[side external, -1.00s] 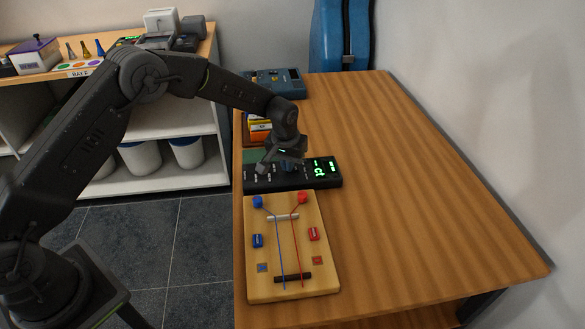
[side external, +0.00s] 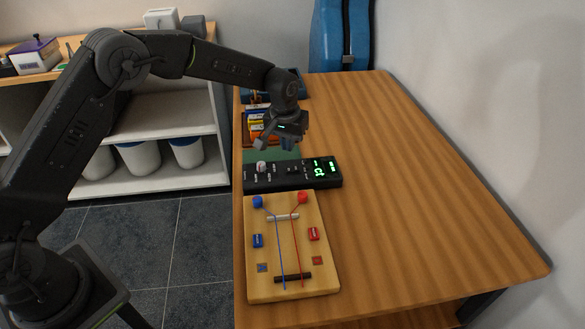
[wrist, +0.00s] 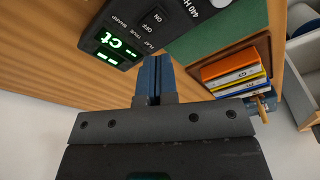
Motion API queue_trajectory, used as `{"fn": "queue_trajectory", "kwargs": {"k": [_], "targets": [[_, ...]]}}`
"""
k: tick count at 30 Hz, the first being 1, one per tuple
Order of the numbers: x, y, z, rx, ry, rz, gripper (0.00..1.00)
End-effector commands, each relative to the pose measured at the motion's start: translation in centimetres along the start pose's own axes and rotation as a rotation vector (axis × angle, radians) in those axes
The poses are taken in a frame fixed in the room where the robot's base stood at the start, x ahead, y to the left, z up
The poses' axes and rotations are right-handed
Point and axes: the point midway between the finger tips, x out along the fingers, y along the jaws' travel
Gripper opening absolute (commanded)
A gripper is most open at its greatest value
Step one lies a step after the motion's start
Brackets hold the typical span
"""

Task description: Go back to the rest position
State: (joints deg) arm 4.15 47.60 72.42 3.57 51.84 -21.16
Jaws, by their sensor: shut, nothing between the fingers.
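My gripper (side external: 288,143) is shut and empty, in the air above the back edge of a black box with a lit green display (side external: 293,174). In the wrist view, my gripper's blue fingers (wrist: 153,80) are pressed together in front of the black box (wrist: 175,22). Its display reads "Ct", and "ON", "OFF" and "440 H" labels show beside it. In the side view, a white knob on the box is uncovered.
A wooden board (side external: 325,273) with blue and red strings lies in front of the box. A tray of coloured small boxes (side external: 255,128) and a green mat (side external: 262,155) are behind it. The table's right side (side external: 420,190) is clear. A blue case (side external: 342,35) stands behind.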

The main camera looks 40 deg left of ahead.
Motion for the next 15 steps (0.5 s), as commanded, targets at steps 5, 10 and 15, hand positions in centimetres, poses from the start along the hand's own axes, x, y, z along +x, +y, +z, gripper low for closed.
{"fn": "queue_trajectory", "kwargs": {"k": [5,10,15], "targets": [[-0.1,0.0,0.0,0.000,-0.001,0.000,0.00],[-0.4,-0.1,0.1,0.001,0.002,0.001,0.00],[-4.5,-0.8,0.9,0.017,0.030,0.013,0.00]]}}
